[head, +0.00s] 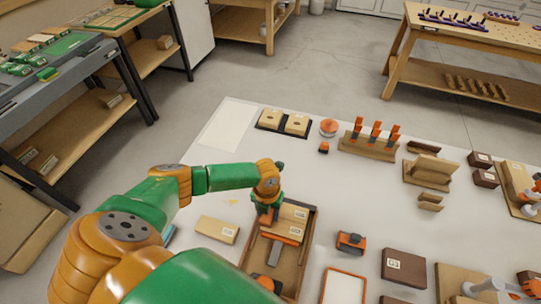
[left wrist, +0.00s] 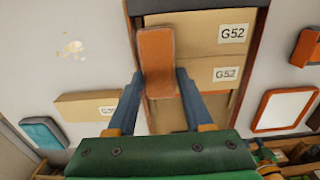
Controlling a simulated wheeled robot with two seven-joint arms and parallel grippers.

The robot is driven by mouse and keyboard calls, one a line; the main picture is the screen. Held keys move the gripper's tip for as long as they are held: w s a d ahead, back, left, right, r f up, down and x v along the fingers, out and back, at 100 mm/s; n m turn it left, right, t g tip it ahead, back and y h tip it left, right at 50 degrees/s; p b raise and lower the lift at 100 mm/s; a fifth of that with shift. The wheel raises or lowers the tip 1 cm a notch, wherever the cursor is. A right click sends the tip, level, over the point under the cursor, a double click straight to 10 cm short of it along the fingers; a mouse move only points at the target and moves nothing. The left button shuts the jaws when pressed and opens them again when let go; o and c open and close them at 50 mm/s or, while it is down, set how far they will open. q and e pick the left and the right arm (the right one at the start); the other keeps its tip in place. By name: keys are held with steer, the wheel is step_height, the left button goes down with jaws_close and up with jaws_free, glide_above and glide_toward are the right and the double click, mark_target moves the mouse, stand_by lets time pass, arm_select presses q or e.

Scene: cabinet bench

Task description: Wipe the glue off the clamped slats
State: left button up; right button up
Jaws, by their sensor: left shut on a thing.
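My left gripper (head: 267,214) is over the left side of a brown wooden tray (head: 311,245). In the left wrist view its two blue-grey fingers (left wrist: 160,78) are shut on an orange block (left wrist: 157,50). Light wooden slats (head: 291,214) labelled G52 lie in the tray; they also show in the left wrist view (left wrist: 205,75). The block covers part of the slats, and I cannot tell whether it touches them. No glue on the slats can be made out. A pale yellowish smear (left wrist: 72,48) is on the white table left of the tray. My right gripper is not in view.
A loose labelled wooden block (head: 217,229) lies left of the tray. An orange clamp-like tool (head: 351,241), an orange-framed panel (head: 343,287) and a dark brown box (head: 404,267) are to its right. Orange-handled tools (head: 376,132) stand behind. The table's far left is mostly clear.

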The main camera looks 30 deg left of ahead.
arm_select(q)
step_height(320, 180, up, 3)
steer(key=shift+w+a+f+p, duration=0.1)
steer(key=shift+a+p, duration=0.05)
steer(key=shift+p, duration=0.3)
steer(key=shift+r, duration=1.6)
